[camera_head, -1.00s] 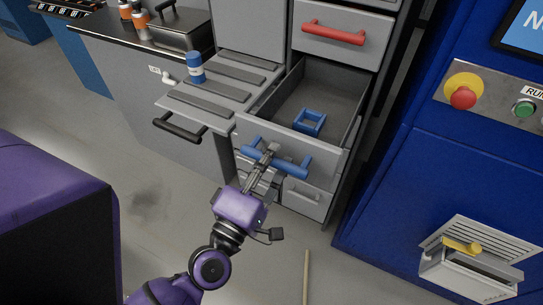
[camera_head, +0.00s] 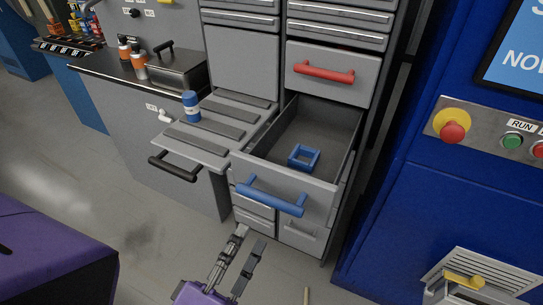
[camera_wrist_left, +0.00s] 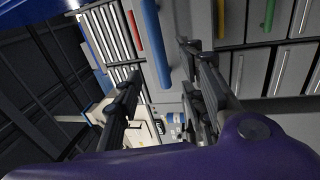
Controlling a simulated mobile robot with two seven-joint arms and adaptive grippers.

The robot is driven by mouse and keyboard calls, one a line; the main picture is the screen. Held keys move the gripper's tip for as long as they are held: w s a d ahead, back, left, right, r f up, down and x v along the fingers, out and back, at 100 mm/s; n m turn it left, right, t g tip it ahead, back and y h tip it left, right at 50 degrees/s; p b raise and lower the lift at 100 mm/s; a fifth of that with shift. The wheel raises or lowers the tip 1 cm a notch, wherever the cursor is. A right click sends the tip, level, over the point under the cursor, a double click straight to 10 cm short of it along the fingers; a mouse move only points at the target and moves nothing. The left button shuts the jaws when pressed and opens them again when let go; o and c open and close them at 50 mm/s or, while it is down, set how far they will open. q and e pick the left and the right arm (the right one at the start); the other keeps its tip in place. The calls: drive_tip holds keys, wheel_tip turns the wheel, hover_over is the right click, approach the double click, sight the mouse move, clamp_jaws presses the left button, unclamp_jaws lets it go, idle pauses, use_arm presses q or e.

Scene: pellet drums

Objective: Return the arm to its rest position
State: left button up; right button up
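My left gripper (camera_head: 239,262) shows at the bottom of the head view, below and in front of the open drawer (camera_head: 328,195). Its two fingers are apart with nothing between them. It is clear of the drawer's blue handle (camera_head: 271,196). In the left wrist view the same gripper (camera_wrist_left: 157,95) shows its fingers spread, with the blue handle (camera_wrist_left: 155,42) beyond them. The drawer stands pulled out and holds a blue square frame (camera_head: 303,157). My right gripper is in neither view.
A closed drawer with a red handle (camera_head: 323,72) is above. A slatted shelf (camera_head: 205,137) with a blue-capped bottle (camera_head: 191,106) juts out at left. A blue machine (camera_head: 440,190) stands at right. Bare floor (camera_head: 165,215) lies left of the gripper.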

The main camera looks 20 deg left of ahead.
use_arm(q)
drive_tip(key=shift+s+f, duration=0.2)
drive_tip(key=shift+s, duration=0.45)
drive_tip(key=s+d+f+m+g+h+p, duration=0.1)
drive_tip(key=d+f+m+g+h, duration=0.15)
drive_tip(key=f+m, duration=0.45)
drive_tip(key=s+d+f+m+g+h, duration=0.1)
drive_tip(key=d+f+m+g+h, duration=0.2)
drive_tip(key=f+m, duration=0.4)
drive_tip(key=s+a+f+m+g+y+p, duration=0.1)
drive_tip(key=s+a+f+m+g+y, duration=0.1)
drive_tip(key=f, duration=0.4)
drive_tip(key=s+a+f+m+g+y+p, duration=0.2)
drive_tip(key=s+a+f+g+y, duration=0.2)
drive_tip(key=s+a+f, duration=0.1)
drive_tip(key=shift+s+f+p, duration=0.3)
drive_tip(key=shift+s+f, duration=0.05)
drive_tip(key=shift+f, duration=0.1)
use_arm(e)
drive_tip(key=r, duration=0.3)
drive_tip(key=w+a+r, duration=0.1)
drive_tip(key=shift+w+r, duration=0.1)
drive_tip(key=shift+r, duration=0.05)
use_arm(q)
drive_tip(key=shift+w+d, duration=0.1)
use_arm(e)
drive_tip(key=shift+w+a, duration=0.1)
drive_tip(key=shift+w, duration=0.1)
